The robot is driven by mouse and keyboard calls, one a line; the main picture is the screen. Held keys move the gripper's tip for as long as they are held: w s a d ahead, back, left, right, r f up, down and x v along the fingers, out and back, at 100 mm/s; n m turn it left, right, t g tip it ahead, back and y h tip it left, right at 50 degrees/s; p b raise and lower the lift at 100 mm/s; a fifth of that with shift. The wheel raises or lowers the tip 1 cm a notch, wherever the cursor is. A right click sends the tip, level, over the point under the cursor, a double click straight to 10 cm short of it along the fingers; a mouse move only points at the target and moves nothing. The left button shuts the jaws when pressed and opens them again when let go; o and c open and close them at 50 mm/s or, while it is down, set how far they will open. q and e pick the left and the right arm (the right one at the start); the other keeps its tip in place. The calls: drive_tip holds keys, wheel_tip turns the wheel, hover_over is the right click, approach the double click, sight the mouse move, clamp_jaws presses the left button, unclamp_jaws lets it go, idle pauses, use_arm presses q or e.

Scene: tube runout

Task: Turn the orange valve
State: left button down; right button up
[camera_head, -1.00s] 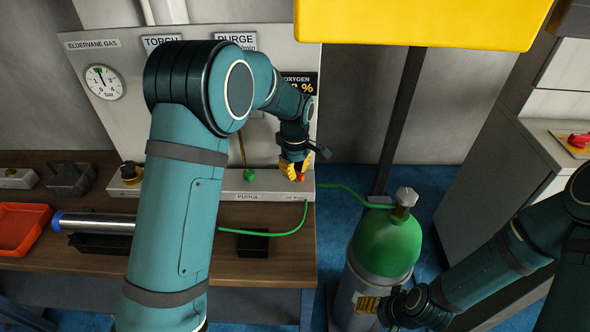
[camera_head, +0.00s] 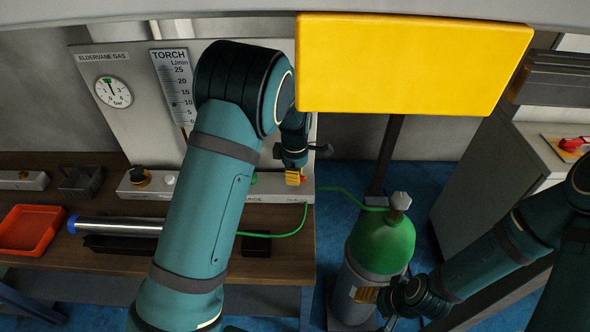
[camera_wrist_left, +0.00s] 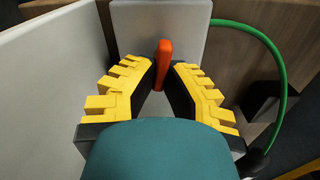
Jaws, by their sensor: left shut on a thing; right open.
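The orange valve (camera_wrist_left: 163,64) shows as an upright orange handle on a pale block in the left wrist view. In the head view only a small bit of it (camera_head: 303,179) shows at the right end of the bench panel's ledge. My left gripper (camera_head: 294,178) is at the valve, with its yellow fingers shut on the handle. In the wrist view the fingers (camera_wrist_left: 163,80) flank the handle on both sides. My right gripper (camera_head: 372,295) is low beside the gas cylinder, open and partly hidden by its own arm.
A green hose (camera_head: 290,233) runs from the ledge near the valve. A green-topped cylinder (camera_head: 380,245) stands right of the wooden bench (camera_head: 275,268). A yellow panel (camera_head: 410,62) on a dark post is behind. A red tray (camera_head: 30,229) lies at the left.

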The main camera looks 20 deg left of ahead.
use_arm(q)
drive_tip(key=shift+s+n+p, duration=0.1)
drive_tip(key=shift+n+p, duration=0.2)
drive_tip(key=shift+n, duration=0.2)
drive_tip(key=shift+f, duration=0.1)
drive_tip(key=c, duration=1)
unclamp_jaws()
wheel_tip(320, 180, up, 8)
drive_tip(key=shift+f, duration=0.15)
